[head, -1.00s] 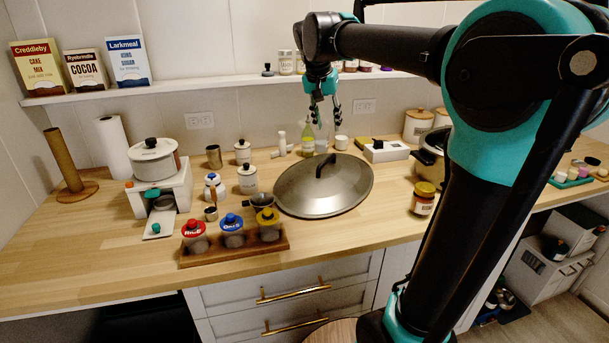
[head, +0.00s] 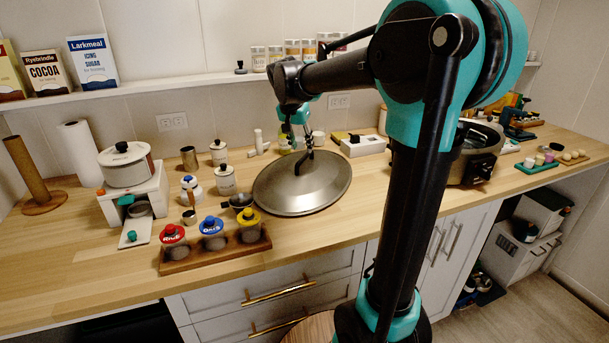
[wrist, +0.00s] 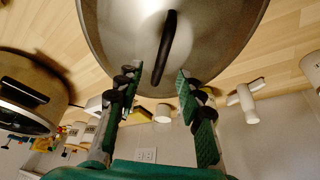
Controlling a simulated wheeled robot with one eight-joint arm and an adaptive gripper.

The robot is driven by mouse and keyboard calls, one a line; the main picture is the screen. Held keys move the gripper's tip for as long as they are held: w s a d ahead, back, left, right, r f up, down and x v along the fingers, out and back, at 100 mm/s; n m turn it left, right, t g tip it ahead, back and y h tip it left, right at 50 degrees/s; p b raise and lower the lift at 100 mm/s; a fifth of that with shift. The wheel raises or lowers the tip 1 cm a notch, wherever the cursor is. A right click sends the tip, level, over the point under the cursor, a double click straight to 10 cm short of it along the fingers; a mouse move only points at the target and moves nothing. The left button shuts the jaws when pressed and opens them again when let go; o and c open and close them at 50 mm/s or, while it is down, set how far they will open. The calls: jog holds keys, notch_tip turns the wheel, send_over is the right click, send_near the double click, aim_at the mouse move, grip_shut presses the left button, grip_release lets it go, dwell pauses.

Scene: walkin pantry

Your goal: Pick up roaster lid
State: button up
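The roaster lid (head: 325,190) is a large grey metal dome with a black handle (wrist: 166,47) on top. It lies on the wooden counter in the head view, and the lid also fills the top of the wrist view (wrist: 215,35). My gripper (head: 299,134) hangs over the far part of the lid. In the wrist view, my gripper's two green and black fingers (wrist: 157,82) are spread apart, one on each side of the handle's near end in the picture. The gripper is open and holds nothing. Whether the fingers touch the lid cannot be told.
A wooden rack (head: 218,258) with several colour-lidded jars stands left of the lid. A small pan (head: 238,201) is close to the lid's left edge. A grey cooker (head: 474,155) stands to the right. Bottles and a white box (head: 362,146) are behind.

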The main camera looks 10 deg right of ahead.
aim_at(304, 156)
jog(key=shift+w+x, duration=0.2)
jog(key=shift+x, duration=2.55)
jog(key=shift+r, duration=0.1)
grip_shut()
